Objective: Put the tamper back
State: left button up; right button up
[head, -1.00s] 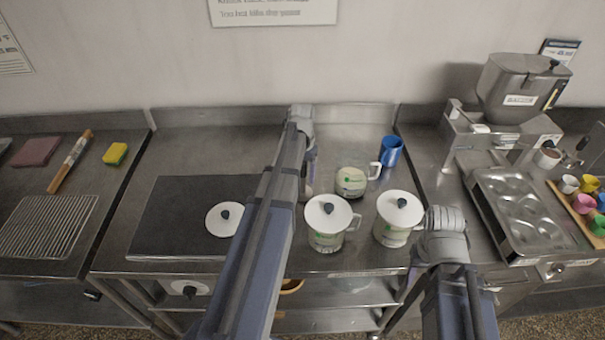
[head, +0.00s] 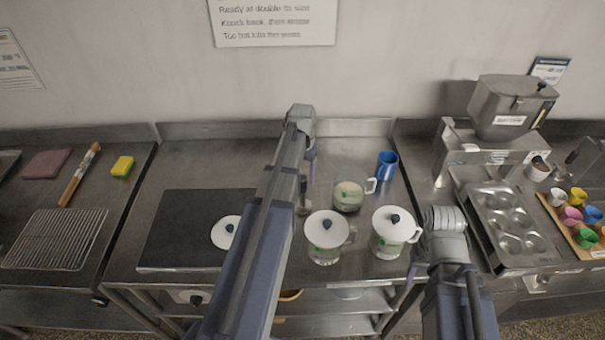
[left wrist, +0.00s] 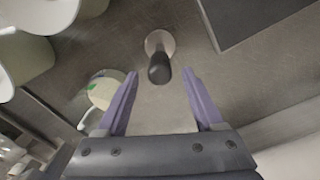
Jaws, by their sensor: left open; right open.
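The tamper stands upright on the steel counter. In the left wrist view its black handle (left wrist: 159,70) points toward the camera above a round metal base (left wrist: 158,42). In the head view only a bit of the tamper (head: 303,208) shows beside my left arm. My left gripper (left wrist: 160,80) is open, its purple fingers on either side of the handle's end, without visible contact. In the head view its fingers (head: 311,170) point down, partly hidden by my arm. My right arm shows at the lower right, but its fingers are out of sight.
The grinder (head: 510,105) and muffin tin (head: 505,225) are further right.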

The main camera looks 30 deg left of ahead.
pick_arm(q)
notch_tip(320, 180, up, 5)
jog(key=p, duration=0.3)
jog(key=shift+p, duration=0.35)
jog(key=shift+f, duration=0.1)
jog(key=s+d+m, duration=0.1)
jog(key=s+d, duration=0.4)
jog(key=d, duration=0.5)
jog(key=s+d+m, duration=0.2)
jog(key=s+d, duration=0.4)
jog(key=d, duration=0.4)
jog(key=s+d+m+y, duration=0.1)
jog(key=s+d, duration=0.4)
jog(key=d, duration=0.5)
jog(key=shift+s+d, duration=0.25)
jog(key=shift+s, duration=0.1)
